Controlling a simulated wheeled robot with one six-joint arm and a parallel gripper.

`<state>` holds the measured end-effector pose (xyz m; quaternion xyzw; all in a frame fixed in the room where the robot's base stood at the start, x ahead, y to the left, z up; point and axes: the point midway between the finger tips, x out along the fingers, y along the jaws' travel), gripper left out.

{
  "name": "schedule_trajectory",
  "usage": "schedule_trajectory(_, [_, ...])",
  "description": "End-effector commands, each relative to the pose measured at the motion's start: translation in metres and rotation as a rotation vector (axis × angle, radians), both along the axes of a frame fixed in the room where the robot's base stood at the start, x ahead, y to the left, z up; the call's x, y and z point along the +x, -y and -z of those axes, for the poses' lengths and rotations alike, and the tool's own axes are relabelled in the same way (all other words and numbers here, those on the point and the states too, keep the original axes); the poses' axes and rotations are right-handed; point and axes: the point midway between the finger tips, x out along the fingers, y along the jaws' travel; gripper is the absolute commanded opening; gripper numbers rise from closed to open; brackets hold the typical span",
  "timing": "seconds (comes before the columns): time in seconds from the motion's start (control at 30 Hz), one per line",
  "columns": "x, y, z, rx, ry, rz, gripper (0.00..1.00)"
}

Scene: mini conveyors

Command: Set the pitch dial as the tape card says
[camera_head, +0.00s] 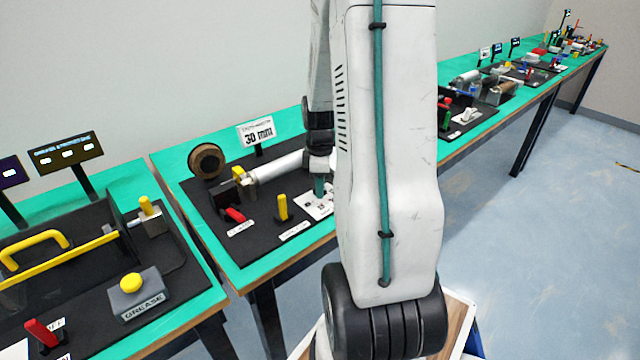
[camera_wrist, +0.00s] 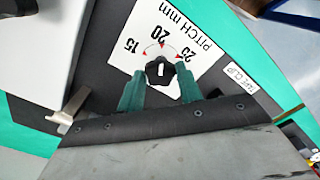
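The pitch dial (camera_wrist: 160,72) is a black knob with a white mark on a white plate (camera_wrist: 205,70) printed "PITCH mm" with 15, 20 and 25. Its white mark points up in the wrist view, roughly towards 20. My gripper (camera_wrist: 160,80) is open, its two teal fingers on either side of the knob; I cannot tell whether they touch it. In the head view my gripper (camera_head: 319,187) is low over the plate (camera_head: 318,205), and my arm hides part of it. A white card (camera_head: 257,134) reads "30 mm"; its smaller top line is unreadable.
A brown roll (camera_head: 207,161), a grey roller (camera_head: 280,167), a red lever (camera_head: 235,215) and a yellow lever (camera_head: 283,207) stand left of my gripper. A "TAPE CLIP" label (camera_wrist: 238,79) lies right of the dial. More benches stand on both sides.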

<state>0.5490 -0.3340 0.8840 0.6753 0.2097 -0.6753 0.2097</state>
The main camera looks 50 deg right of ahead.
Motion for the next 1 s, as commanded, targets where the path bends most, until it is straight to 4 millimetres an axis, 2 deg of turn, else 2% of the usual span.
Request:
schedule_trajectory(0.03, [0.0000,0.0000,-0.0001,0.000,0.000,0.000,0.21])
schedule_trajectory(0.07, [-0.0001,0.0001,-0.0001,0.000,0.000,0.000,0.13])
schedule_trajectory(0.1, [0.0001,0.0001,-0.0002,0.000,0.000,0.000,0.10])
schedule_trajectory(0.37, [0.0000,0.0001,-0.0003,0.000,0.000,0.016,0.10])
schedule_trajectory(0.57, [0.0000,0.0001,-0.0005,0.000,0.000,0.094,0.10])
schedule_trajectory(1.0, [0.0001,0.0001,-0.0007,-0.001,0.001,0.469,0.10])
